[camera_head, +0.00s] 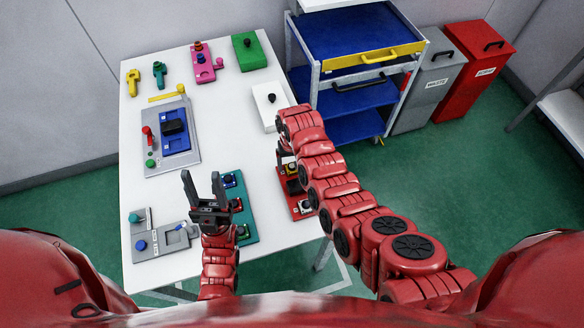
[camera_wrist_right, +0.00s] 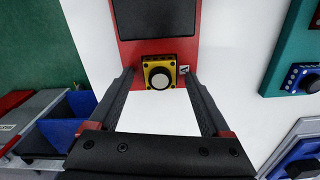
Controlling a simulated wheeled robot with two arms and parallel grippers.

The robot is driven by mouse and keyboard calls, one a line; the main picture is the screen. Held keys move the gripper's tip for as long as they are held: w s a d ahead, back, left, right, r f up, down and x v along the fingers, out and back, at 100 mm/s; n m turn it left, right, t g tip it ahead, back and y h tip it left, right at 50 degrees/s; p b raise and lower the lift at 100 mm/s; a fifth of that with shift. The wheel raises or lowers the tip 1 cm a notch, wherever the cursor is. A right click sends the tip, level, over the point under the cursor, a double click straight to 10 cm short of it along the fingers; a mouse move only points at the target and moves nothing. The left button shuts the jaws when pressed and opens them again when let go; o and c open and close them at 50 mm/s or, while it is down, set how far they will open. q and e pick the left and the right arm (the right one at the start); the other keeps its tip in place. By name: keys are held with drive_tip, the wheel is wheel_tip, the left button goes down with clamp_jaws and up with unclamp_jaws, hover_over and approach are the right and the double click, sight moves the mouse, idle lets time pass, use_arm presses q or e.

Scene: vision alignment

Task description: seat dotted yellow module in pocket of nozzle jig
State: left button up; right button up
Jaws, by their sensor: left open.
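The dotted yellow module (camera_wrist_right: 158,74), square with a round pale knob, sits on a red tray (camera_wrist_right: 125,50) in the right wrist view. In the head view the yellow module (camera_head: 292,169) is partly hidden by my right arm. My right gripper (camera_wrist_right: 159,74) is open, its fingers spread either side of the module with a gap to each. My left gripper (camera_head: 204,180) is open and empty, pointing up over the table beside the teal tray. A grey jig (camera_head: 150,248) with a blue knob lies at the front left; its label is too small to read.
A teal tray (camera_head: 248,225) holds several modules. A larger grey fixture (camera_head: 186,158) with a blue insert stands at centre left. Green, pink and white blocks (camera_head: 268,110) line the back and right. A cart (camera_head: 340,70) and bins stand beyond. The middle of the table is clear.

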drive_tip(key=c, duration=1.2)
clamp_jaws()
drive_tip(key=shift+r, duration=0.15)
